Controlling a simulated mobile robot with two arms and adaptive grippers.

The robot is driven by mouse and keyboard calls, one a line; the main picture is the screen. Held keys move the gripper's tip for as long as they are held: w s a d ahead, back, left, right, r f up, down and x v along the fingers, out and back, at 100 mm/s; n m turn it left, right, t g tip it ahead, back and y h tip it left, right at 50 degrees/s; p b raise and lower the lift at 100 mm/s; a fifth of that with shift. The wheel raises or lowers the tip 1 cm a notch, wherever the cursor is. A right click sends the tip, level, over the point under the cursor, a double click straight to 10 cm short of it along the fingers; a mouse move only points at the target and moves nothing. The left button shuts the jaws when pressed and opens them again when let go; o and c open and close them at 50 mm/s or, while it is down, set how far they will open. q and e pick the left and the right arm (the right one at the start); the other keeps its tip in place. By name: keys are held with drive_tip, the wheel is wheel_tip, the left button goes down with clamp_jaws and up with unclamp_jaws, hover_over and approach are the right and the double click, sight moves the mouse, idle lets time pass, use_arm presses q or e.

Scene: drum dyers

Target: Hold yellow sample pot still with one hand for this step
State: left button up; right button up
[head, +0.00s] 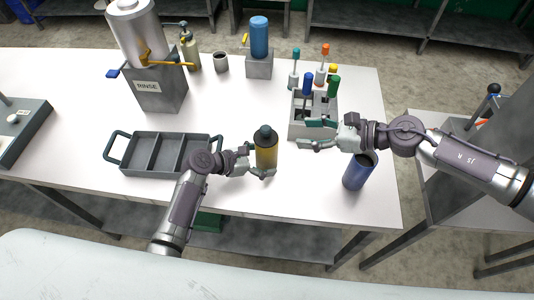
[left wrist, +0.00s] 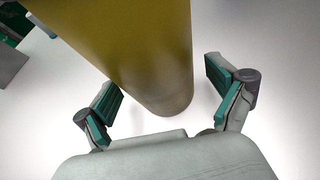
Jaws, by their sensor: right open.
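The yellow sample pot (head: 266,155) stands upright on the white table, with a dark cap on top. In the left wrist view its yellow side and rounded base (left wrist: 150,60) fill the space between my left fingers. My left gripper (head: 262,172) is around the pot low down, with its fingers spread. A gap shows between the pot and the right-hand finger pad; contact on the other side is unclear. My right gripper (head: 308,134) is open and empty, in front of the grey rack.
The grey rack (head: 300,128) holds several coloured-top tools. A blue cup (head: 357,172) stands near the table's right front edge. An empty divided tray (head: 125,168) lies left of my left gripper. The RINSE dispenser (head: 160,90) stands behind it.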

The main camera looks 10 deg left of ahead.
use_arm(q)
drive_tip(key=v, duration=1.2)
drive_tip(key=shift+s, duration=0.1)
